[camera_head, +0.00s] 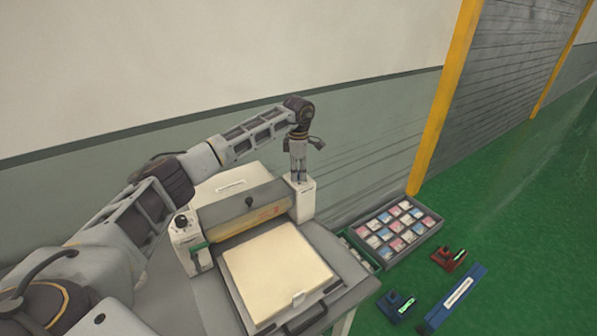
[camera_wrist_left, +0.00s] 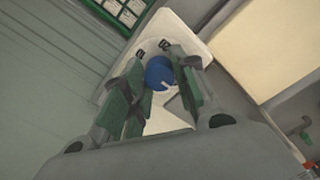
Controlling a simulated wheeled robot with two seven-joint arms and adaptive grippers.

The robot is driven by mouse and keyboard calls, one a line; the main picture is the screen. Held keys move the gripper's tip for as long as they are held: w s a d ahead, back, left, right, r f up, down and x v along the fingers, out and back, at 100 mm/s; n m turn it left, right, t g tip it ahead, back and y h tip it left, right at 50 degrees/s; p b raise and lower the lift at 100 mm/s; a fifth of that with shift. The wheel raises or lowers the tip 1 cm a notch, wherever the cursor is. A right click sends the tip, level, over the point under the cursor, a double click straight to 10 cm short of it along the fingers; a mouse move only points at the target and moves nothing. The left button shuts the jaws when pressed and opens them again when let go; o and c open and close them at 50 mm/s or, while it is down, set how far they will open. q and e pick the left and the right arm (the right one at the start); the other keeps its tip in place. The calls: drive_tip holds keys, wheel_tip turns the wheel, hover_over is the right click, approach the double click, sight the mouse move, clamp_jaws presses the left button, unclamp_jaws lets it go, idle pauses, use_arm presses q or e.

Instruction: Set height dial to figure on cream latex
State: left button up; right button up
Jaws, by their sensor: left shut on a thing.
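The press (camera_head: 247,210) stands on a grey table, with a roller across it and a white post (camera_head: 305,204) at its right end. A cream latex slab (camera_head: 275,262) lies flat on its bed, with a small white tag (camera_head: 298,298) on its front edge; any figure is too small to read. My left gripper (camera_head: 299,180) points down on top of the white post. In the left wrist view its fingers (camera_wrist_left: 163,62) are shut on a blue dial (camera_wrist_left: 158,73) with a white pointer mark. The dial is hidden in the head view. My right gripper is not in view.
A black knob (camera_head: 181,221) sits on the press's left post. A grey tray (camera_head: 410,217) of several colourful samples lies to the right. A red device (camera_head: 449,259), a blue device (camera_head: 397,305) and a blue bar (camera_head: 458,293) lie beyond the table over the green floor.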

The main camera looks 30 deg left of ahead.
use_arm(q)
drive_tip(key=shift+n, duration=0.5)
drive_tip(key=shift+c, duration=0.2)
drive_tip(key=n, duration=1)
drive_tip(key=shift+n+p, duration=0.3)
drive_tip(key=shift+p, duration=0.1)
drive_tip(key=o, duration=1.1)
drive_tip(key=shift+c, duration=0.2)
drive_tip(key=shift+d+r, duration=0.1)
wheel_tip(320, 180, up, 12)
drive_tip(key=shift+d, duration=0.25)
